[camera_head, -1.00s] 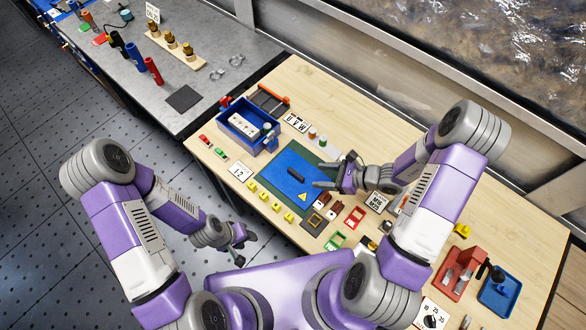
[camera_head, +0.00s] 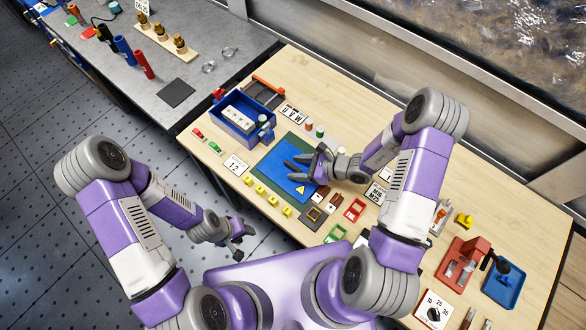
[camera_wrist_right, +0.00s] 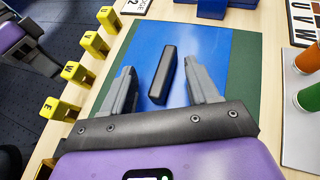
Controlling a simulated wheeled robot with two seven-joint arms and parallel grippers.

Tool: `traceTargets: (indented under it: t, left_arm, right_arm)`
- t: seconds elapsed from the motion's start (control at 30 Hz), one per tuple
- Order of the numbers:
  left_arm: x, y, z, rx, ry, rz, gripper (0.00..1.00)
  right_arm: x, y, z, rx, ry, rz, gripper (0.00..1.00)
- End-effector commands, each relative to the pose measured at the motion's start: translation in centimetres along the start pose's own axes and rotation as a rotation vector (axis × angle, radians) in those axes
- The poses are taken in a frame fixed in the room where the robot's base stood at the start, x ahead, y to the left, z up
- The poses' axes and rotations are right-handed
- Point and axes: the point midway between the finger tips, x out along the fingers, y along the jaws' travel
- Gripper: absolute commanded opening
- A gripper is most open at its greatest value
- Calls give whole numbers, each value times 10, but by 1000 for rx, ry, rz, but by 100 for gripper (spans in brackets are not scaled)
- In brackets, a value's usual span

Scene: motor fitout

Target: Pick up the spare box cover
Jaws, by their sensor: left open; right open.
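The spare box cover appears to be the flat blue plate (camera_head: 270,168) with a yellow warning triangle, lying on a green mat (camera_head: 292,139). A dark bar-shaped handle (camera_wrist_right: 162,74) stands on the blue plate in the right wrist view. My right gripper (camera_head: 289,167) is open above the plate. In the right wrist view its fingers (camera_wrist_right: 159,75) lie on either side of the handle, with gaps between; whether they reach down to its level is unclear. My left gripper (camera_head: 237,253) is open and empty, off the table's near side.
A blue box (camera_head: 246,120) with white parts inside stands beyond the plate. Several yellow blocks (camera_head: 261,189) line the mat's near edge. Red and green frames (camera_head: 354,209) lie right of the mat. Orange and green cylinders (camera_wrist_right: 308,60) stand close by in the wrist view.

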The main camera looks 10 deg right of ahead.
Motion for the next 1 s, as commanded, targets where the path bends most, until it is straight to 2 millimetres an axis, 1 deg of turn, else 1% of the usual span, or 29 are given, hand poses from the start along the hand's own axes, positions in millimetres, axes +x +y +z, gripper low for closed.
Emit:
traceTargets:
  t: [0.13,0.5,0.53,1.0]
  left_arm:
    - [0,0,0,0,0,0,43]
    - [0,0,0,0,0,0,43]
    - [0,0,0,0,0,0,43]
    - [0,0,0,0,0,0,43]
  right_arm:
    - [0,0,0,-1,0,0,60]
    - [0,0,0,-1,0,0,3]
    - [0,0,0,-1,0,1,0]
    - [-2,-1,1,-3,0,-1,0]
